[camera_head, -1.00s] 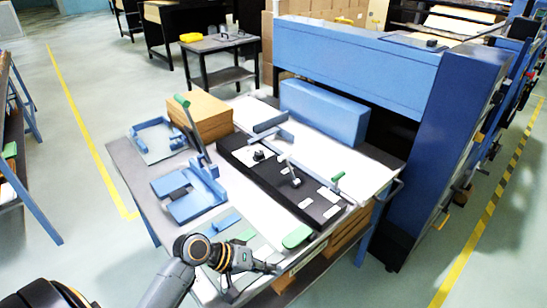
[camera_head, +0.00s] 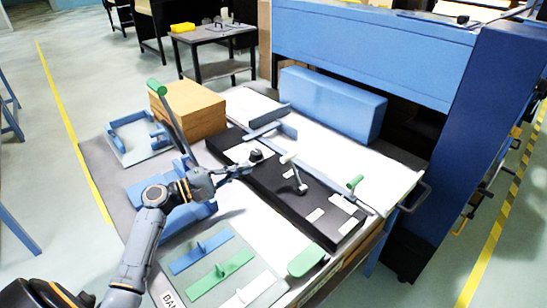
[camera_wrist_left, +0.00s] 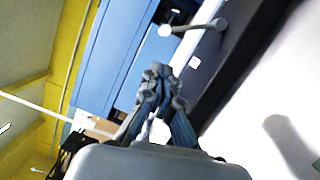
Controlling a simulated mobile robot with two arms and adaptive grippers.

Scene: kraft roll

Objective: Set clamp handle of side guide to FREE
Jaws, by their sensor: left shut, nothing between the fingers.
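The side guide looks to be the long black bar (camera_head: 272,192) lying across the white table. A small clamp handle (camera_head: 296,175) with a pale knob stands on its middle; in the left wrist view a handle (camera_wrist_left: 193,28) with a white knob shows just beyond the fingers. White labels on the bar are too small to read. My right gripper is out of view.
A tall green-topped lever (camera_head: 172,115) and brown stack (camera_head: 190,110) are at left. A long blue block (camera_head: 332,103) lies behind. Blue, green and white flat tools (camera_head: 220,277) lie in front.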

